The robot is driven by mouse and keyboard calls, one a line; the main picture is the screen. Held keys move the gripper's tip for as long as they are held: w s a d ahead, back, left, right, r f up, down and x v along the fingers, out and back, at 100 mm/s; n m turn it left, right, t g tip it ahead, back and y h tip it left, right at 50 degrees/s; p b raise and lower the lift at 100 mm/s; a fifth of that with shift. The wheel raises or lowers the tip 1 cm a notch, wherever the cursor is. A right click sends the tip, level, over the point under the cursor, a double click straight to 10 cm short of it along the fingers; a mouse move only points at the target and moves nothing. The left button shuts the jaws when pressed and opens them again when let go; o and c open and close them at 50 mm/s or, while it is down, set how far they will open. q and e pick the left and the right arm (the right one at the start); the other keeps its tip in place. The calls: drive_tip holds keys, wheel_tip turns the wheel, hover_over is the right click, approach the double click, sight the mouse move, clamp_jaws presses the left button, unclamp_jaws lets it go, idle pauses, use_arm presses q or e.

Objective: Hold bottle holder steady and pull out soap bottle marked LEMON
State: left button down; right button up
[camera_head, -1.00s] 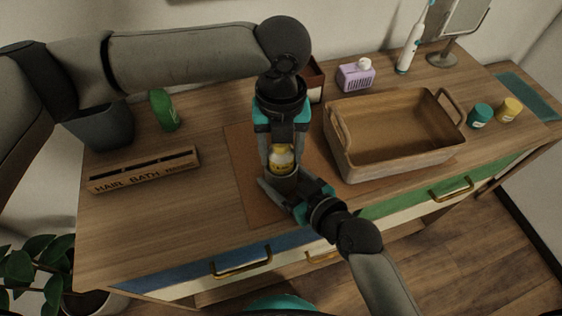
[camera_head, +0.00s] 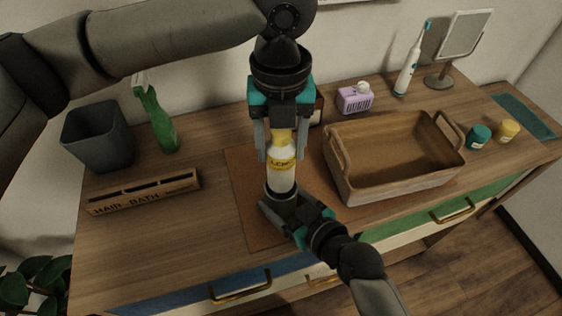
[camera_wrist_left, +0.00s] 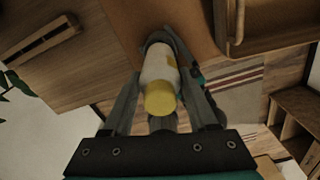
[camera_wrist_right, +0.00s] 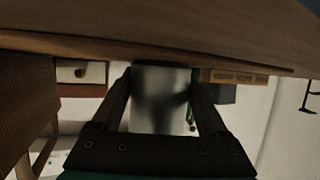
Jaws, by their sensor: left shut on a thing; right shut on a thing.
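The soap bottle (camera_head: 282,172) is white with a yellow cap and a yellow label, on which only part of the lettering reads. It is upright, its lower end at or in the mouth of the dark bottle holder (camera_head: 281,199). My left gripper (camera_head: 281,137) is shut on the bottle's yellow cap from above; the cap also shows in the left wrist view (camera_wrist_left: 160,100). My right gripper (camera_head: 281,212) is shut on the holder low down, on the brown mat. In the right wrist view the holder (camera_wrist_right: 160,95) fills the gap between the fingers.
A wooden HAIR-BATH rack (camera_head: 145,192), a green spray bottle (camera_head: 160,120) and a grey bin (camera_head: 98,137) are on the left. A purple soap dispenser (camera_head: 355,99) stands behind. The mat's left front is clear.

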use_arm(q)
drive_tip(key=shift+r, duration=1)
use_arm(e)
drive_tip(key=o, duration=1.3)
drive_tip(key=shift+s, duration=0.1)
drive_tip(key=v, duration=1.2)
